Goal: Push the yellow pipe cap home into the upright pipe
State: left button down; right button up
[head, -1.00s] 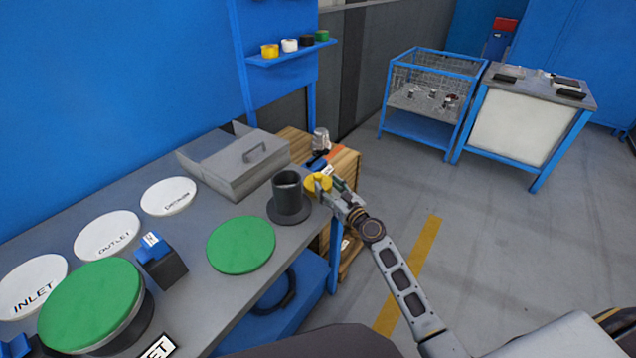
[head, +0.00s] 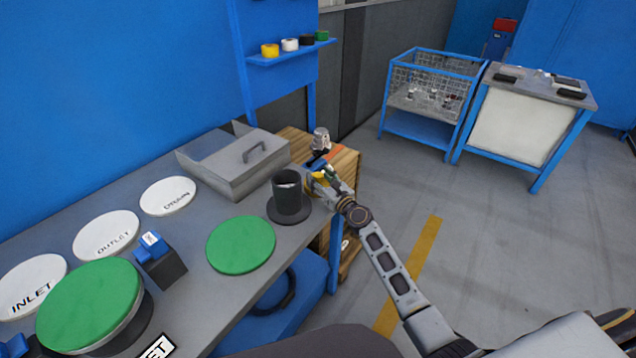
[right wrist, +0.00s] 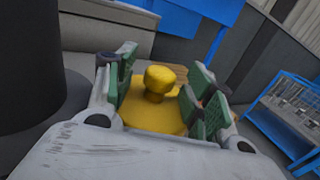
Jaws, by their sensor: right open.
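The upright pipe (head: 288,196) is a dark grey tube with a round flange, standing near the right edge of the bench. Its top is open. The yellow pipe cap (head: 319,178) is just right of the pipe's rim, apart from it and looking tilted, partly covered by my right gripper (head: 325,174). In the right wrist view the cap (right wrist: 150,112) shows its round knob and lies between the green finger pads of my right gripper (right wrist: 163,90), which is open. The pipe (right wrist: 30,70) fills the left of that view. My left gripper is out of view.
A grey box with a handle (head: 237,163) stands behind the pipe. A green disc (head: 241,245) lies in front of it, with white labelled discs further left. A wooden crate (head: 345,165) stands beyond the bench's right end. The floor to the right is open.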

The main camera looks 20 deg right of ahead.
dwell(0.4)
jog(key=c, duration=1.1)
jog(key=shift+r, duration=0.3)
